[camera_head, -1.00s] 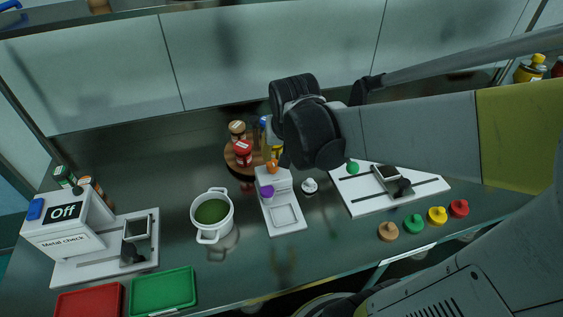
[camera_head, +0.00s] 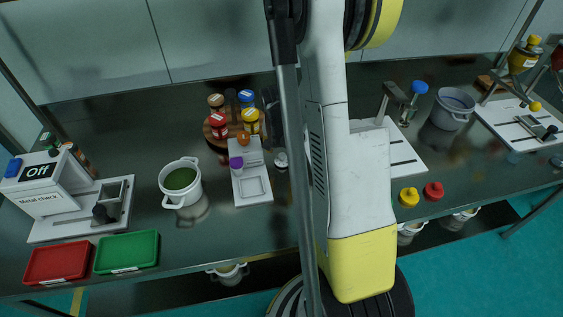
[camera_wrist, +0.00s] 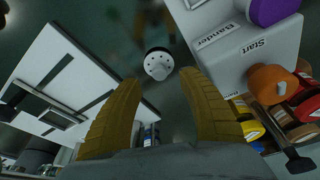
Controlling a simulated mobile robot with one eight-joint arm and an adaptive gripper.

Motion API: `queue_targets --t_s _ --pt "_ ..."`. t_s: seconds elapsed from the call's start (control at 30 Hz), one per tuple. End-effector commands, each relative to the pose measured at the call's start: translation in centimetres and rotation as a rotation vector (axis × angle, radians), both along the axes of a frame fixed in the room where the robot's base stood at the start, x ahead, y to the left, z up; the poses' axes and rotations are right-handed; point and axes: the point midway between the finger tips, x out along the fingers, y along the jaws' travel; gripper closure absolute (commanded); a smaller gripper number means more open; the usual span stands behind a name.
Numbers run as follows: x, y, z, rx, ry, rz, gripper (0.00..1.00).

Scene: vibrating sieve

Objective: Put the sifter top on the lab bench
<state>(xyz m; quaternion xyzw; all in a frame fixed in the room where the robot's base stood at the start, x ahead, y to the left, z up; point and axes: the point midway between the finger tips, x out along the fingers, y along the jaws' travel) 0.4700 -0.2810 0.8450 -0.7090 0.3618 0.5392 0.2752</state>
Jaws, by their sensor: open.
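The sifter top (camera_wrist: 158,65) looks like a small white disc with dark holes and a pale knob. It is on the dark bench, beside the white blender, and shows in the wrist view just beyond my fingertips. In the head view a small white piece (camera_head: 281,159) right of the blender looks like the same thing, partly close to my arm. My gripper (camera_wrist: 160,80) is open, its two yellow-brown fingers spread with nothing between them. The lab bench (camera_head: 235,215) is dark and shiny. My arm hides part of it in the head view.
The blender (camera_wrist: 245,45) and several spice jars (camera_head: 222,119) stand close to the sifter top. A white plate with a device (camera_wrist: 60,80) lies on the other side. A white pot (camera_head: 181,183) stands further left. Bare bench lies in front of the blender.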

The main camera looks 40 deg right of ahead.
Motion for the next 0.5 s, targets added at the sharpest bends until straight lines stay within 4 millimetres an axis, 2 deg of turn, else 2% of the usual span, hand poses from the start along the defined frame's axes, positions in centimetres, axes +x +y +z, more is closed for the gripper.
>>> queue_targets --t_s 0.3,0.5 --pt "0.7 -1.1 -4.4 0.000 0.000 0.001 0.52" --pt "0.8 -1.2 -4.8 -0.001 0.000 0.001 0.52"
